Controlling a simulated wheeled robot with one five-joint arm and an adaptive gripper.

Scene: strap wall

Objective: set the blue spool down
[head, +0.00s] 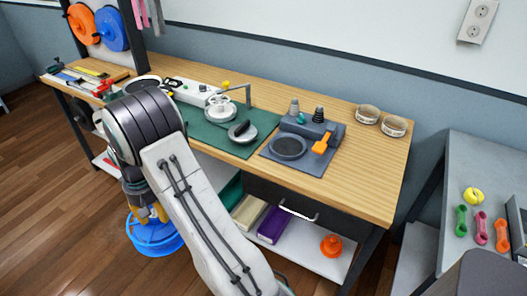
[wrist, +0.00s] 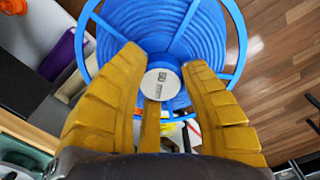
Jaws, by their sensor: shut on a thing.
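The blue spool (head: 155,240) is below my gripper (head: 147,211) in the head view, left of the workbench and in front of the wood floor. In the wrist view the spool (wrist: 160,30) fills the upper middle, its ribbed blue face and spoked rim towards the camera. My gripper's yellow fingers (wrist: 163,62) are shut around its white labelled hub (wrist: 160,83). I cannot tell whether the spool touches the floor. A second blue spool (head: 113,29) hangs on the rack at the back left.
An orange spool (head: 82,24) hangs at the back left. Bare wood floor (head: 50,200) lies left of the spool.

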